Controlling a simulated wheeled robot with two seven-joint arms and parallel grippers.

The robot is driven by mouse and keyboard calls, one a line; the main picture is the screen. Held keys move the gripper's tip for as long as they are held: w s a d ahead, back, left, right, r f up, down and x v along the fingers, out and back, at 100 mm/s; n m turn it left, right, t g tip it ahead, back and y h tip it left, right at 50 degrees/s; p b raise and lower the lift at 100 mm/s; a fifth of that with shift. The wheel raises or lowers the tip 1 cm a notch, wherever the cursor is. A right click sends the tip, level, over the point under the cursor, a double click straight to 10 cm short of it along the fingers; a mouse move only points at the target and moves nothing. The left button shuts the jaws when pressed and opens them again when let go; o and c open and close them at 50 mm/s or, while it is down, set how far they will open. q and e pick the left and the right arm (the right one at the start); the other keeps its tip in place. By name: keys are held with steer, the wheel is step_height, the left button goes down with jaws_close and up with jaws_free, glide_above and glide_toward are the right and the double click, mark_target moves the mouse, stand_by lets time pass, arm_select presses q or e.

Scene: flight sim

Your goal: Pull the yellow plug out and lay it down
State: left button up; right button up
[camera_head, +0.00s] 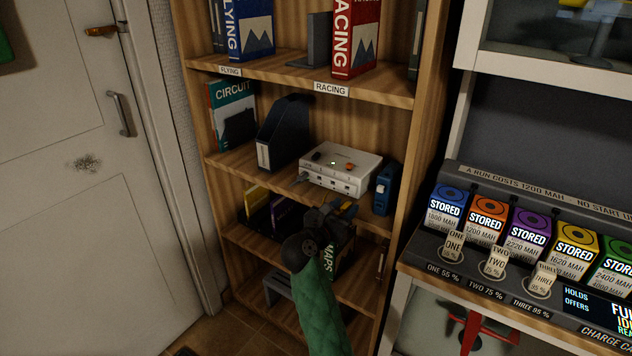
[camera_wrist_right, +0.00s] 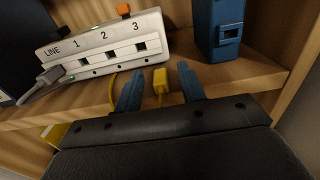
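The white box (camera_head: 340,172) stands on the middle shelf. In the right wrist view the box (camera_wrist_right: 105,45) has sockets marked 1, 2 and 3, which look empty, and a grey plug (camera_wrist_right: 45,83) at LINE. The yellow plug (camera_wrist_right: 160,82) is out of the sockets, at the shelf's front edge, with a yellow cable (camera_wrist_right: 111,92) to its left. My right gripper (camera_head: 343,207) is open in front of that shelf. Its blue fingers stand on either side of the yellow plug with gaps. I cannot tell whether the plug rests on the shelf. My left gripper is not in view.
A blue device (camera_head: 384,188) stands right of the box and a dark file holder (camera_head: 284,133) left of it. A bin marked MAPS (camera_head: 340,258) is below. The charge counter (camera_head: 480,272) is to the right, a door (camera_head: 75,200) to the left.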

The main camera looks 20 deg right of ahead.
steer(key=shift+r+p, duration=0.35)
steer(key=shift+r, duration=0.15)
step_height(320, 180, up, 2)
steer(key=shift+r+p, duration=0.2)
steer(key=shift+p, duration=0.7)
steer(key=shift+w+a+f+b, duration=0.15)
steer(key=shift+w+a+b, duration=0.3)
steer(key=shift+w+a, duration=0.9)
steer(key=shift+w+a+f+b, duration=0.1)
steer(key=shift+w+a+b, duration=0.5)
steer(key=shift+a, duration=1.35)
steer(key=shift+w+a+f+b, duration=0.15)
steer(key=shift+w+a+b, duration=0.15)
steer(key=shift+w+a, duration=1.15)
steer(key=shift+s+a, duration=0.2)
steer(key=shift+s, duration=0.05)
